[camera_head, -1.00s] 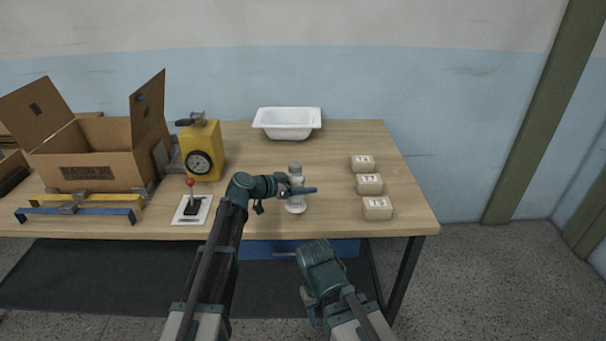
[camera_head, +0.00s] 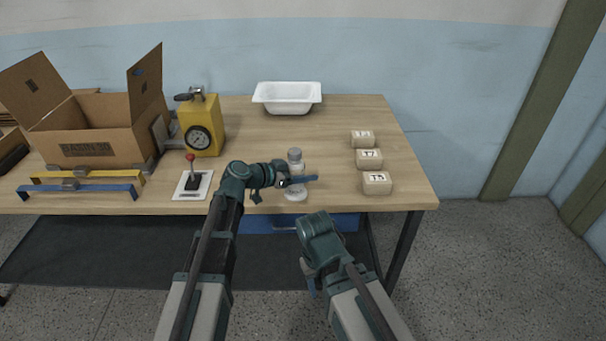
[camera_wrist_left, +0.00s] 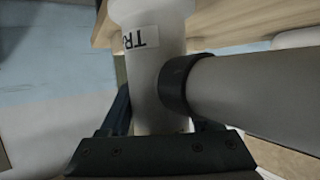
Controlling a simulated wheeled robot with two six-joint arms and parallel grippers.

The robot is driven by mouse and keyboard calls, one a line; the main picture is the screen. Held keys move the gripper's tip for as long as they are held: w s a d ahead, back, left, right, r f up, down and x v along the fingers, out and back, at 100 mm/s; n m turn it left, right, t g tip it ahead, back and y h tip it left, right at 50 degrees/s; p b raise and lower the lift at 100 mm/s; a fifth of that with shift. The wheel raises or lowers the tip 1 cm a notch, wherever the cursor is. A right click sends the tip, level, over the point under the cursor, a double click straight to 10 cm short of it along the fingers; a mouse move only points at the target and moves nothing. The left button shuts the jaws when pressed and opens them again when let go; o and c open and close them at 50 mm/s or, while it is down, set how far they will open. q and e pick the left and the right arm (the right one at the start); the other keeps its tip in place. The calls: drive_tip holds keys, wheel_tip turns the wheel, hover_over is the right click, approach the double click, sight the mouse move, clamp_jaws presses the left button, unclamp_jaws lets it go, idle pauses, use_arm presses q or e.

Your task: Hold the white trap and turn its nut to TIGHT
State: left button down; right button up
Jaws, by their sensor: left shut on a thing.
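The white trap (camera_head: 296,194) stands upright near the front edge of the table, with a grey nut-like top (camera_head: 295,155). My left gripper (camera_head: 298,181) is shut on the trap's body, reaching in from the left at mid-height. In the left wrist view the trap's white body (camera_wrist_left: 152,75) is between the fingers. It carries a partly visible label starting "TR", and a side pipe with a dark collar runs right. The nut's marks are too small to read. My right gripper (camera_head: 308,278) hangs low in front of the table, apart from the trap; its fingers are mostly hidden.
Several things share the table (camera_head: 340,115): three tan numbered blocks (camera_head: 369,159) on the right, a white tub (camera_head: 287,98) at the back, a yellow gauge box (camera_head: 201,122), a red-knobbed lever (camera_head: 192,183), an open carton (camera_head: 95,145) and blue and yellow bars (camera_head: 80,188).

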use_arm(q)
drive_tip(key=shift+w+d+f+b, duration=0.1)
drive_tip(key=shift+w+f+b, duration=0.6)
drive_tip(key=shift+w, duration=1.85)
drive_tip(key=shift+w+d+f+b, duration=0.1)
drive_tip(key=shift+w+f+b, duration=0.6)
drive_tip(key=shift+w, duration=1.8)
drive_tip(key=shift+w+f+b, duration=0.65)
drive_tip(key=shift+w+f, duration=0.05)
drive_tip(key=shift+w, duration=1.85)
use_arm(e)
drive_tip(key=shift+f, duration=2.05)
use_arm(q)
drive_tip(key=shift+f+b, duration=0.3)
use_arm(e)
drive_tip(key=shift+o, duration=0.3)
drive_tip(key=shift+f, duration=0.35)
